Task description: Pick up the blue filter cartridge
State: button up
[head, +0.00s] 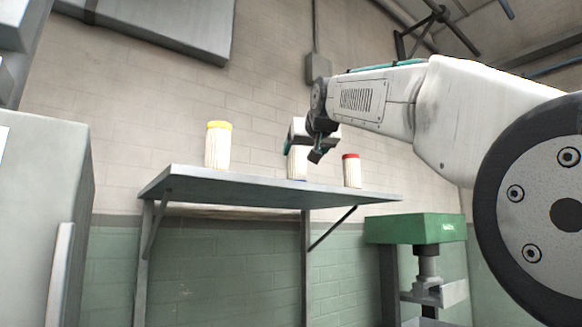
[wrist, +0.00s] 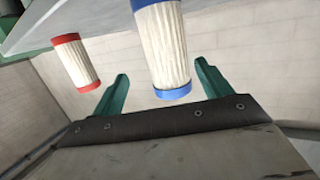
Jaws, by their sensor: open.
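The blue filter cartridge (wrist: 160,48), a pleated white cylinder with blue end rings, fills the upper middle of the wrist view. In the head view only its white body (head: 297,166) shows, upright on the shelf and partly hidden by my gripper. My gripper (head: 305,152) is at the cartridge over the shelf. In the wrist view its two green fingers (wrist: 158,85) are open, one on each side of the cartridge's blue-ringed end. Clear gaps show on both sides, and I cannot tell how deep between the fingers it is.
A red-capped cartridge (head: 352,171) stands close by on the right, and a yellow-capped one (head: 217,146) stands farther left. All are on a grey wall shelf (head: 250,186). A green-topped machine (head: 416,228) is below right. A grey cabinet (head: 45,200) is at the left.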

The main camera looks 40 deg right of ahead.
aim_at(295, 162)
jog(key=w, duration=0.2)
jog(key=shift+w+f, duration=0.35)
jog(key=x, duration=0.4)
jog(key=shift+w+f, duration=0.15)
jog(key=c, duration=1.2)
